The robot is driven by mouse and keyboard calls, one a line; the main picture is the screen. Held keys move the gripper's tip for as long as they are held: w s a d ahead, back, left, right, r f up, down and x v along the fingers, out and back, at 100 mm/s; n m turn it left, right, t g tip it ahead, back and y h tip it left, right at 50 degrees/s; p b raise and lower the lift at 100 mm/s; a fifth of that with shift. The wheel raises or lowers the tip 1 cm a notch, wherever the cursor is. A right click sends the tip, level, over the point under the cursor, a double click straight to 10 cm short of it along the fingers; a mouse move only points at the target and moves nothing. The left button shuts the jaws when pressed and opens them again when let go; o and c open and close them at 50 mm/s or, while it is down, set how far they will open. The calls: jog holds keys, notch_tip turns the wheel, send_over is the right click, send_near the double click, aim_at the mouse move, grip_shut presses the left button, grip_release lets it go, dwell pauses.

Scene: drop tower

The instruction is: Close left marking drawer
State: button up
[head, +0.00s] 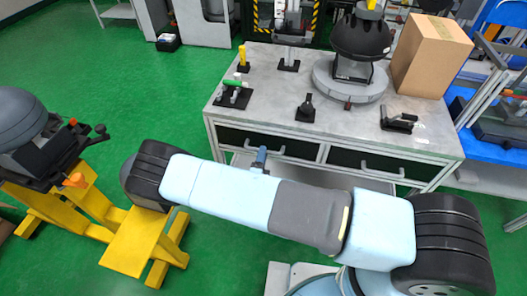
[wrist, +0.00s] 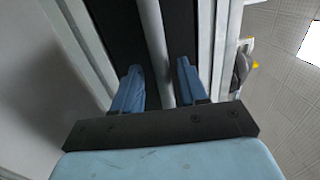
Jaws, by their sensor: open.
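The left marking drawer (head: 235,137) has a dark front with a grey bar handle (head: 281,151), under the left half of the workbench top. How far it stands out cannot be told. My gripper (head: 261,156) is at this handle, partly hidden behind my own arm in the head view. In the wrist view, my gripper (wrist: 158,68) has its two blue fingers apart, one on each side of the grey handle bar (wrist: 153,35). The fingers are not closed on the bar. The dark drawer front (wrist: 115,35) lies beyond it.
The right drawer (head: 345,157) has a similar handle. On the workbench (head: 265,75) stand a dark domed device (head: 361,38), a cardboard box (head: 432,55) and several small tools. A yellow stand (head: 140,238) is on the green floor at left. Floor between stand and bench is clear.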

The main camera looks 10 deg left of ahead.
jog(key=v, duration=1.1)
jog(key=w+d+r+m+g+h, duration=0.3)
jog(key=d+r+m+g+h, duration=0.15)
jog(key=r+m, duration=0.4)
jog(key=w+d+r+m+g+h, duration=0.3)
jog(key=d+r+m+g, duration=0.2)
jog(key=r+m, duration=0.35)
jog(key=w+d+r+m+g+h, duration=0.3)
jog(key=d+r+m+g+h, duration=0.15)
jog(key=r+m, duration=0.45)
jog(key=s+d+r+m+g+y, duration=0.3)
jog(key=d+r+m+g+y, duration=0.25)
jog(key=d+r+m, duration=0.65)
jog(key=s+d+r+m+t+y, duration=0.2)
jog(key=s+d+r+m+y, duration=0.2)
jog(key=s+r+m, duration=0.3)
jog(key=s+d+r+m+t+y, duration=0.3)
jog(key=s+r+m, duration=0.5)
jog(key=r, duration=0.5)
jog(key=d+y, duration=0.1)
jog(key=d, duration=0.1)
jog(key=shift+s+d+r, duration=0.25)
jog(key=shift+s+r, duration=0.05)
jog(key=shift+s, duration=0.05)
